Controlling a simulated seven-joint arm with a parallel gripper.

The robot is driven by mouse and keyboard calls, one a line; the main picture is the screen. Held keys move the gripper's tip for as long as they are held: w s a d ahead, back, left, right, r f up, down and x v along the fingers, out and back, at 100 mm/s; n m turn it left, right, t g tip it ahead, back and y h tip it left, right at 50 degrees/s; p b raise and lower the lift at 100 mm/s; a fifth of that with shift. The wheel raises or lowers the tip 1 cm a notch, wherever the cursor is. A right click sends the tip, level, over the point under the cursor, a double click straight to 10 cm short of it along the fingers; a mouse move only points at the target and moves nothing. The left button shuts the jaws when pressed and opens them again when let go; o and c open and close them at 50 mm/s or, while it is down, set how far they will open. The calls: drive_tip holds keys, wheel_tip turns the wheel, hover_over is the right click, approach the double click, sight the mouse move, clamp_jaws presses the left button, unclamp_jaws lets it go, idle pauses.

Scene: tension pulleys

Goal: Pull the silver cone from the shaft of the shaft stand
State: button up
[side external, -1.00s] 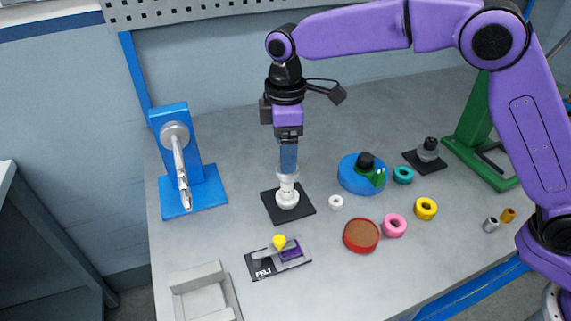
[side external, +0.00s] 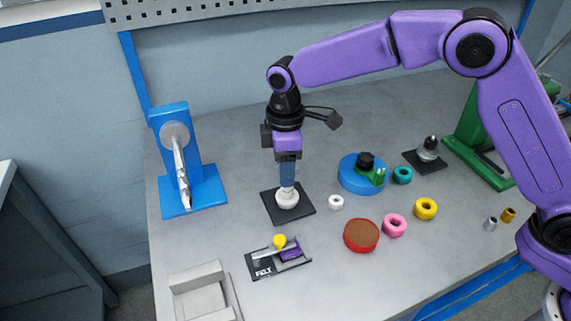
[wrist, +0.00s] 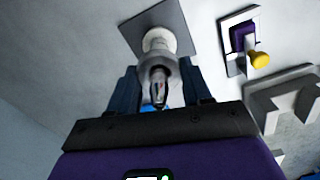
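A grey-silver tapered piece, which looks like the silver cone (wrist: 158,72), stands upright between my fingers in the wrist view. It sits above a round white base (wrist: 158,40) on a black square plate (wrist: 143,24). In the side view the plate (side external: 268,208) and white base (side external: 288,201) show below my gripper (side external: 287,186), whose fingers hide most of the cone. My gripper (wrist: 160,78) points down with its fingers on either side of the piece. They look apart; contact is hard to make out.
A blue stand (side external: 174,115) with a silver disc and rod is at left. A yellow-knobbed fixture (side external: 263,271) is in front. A white ring (side external: 336,202), blue disc (side external: 347,182) and red disc (side external: 361,248) lie right. A grey cone-like part (side external: 428,152) stands on another black plate.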

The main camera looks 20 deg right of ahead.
drive_tip(key=shift+r, duration=1.85)
idle(1.1)
drive_tip(key=shift+r, duration=1.7)
drive_tip(key=shift+r, duration=0.1)
drive_tip(key=shift+r, duration=0.85)
drive_tip(key=shift+r, duration=2)
drive_tip(key=shift+d, duration=0.1)
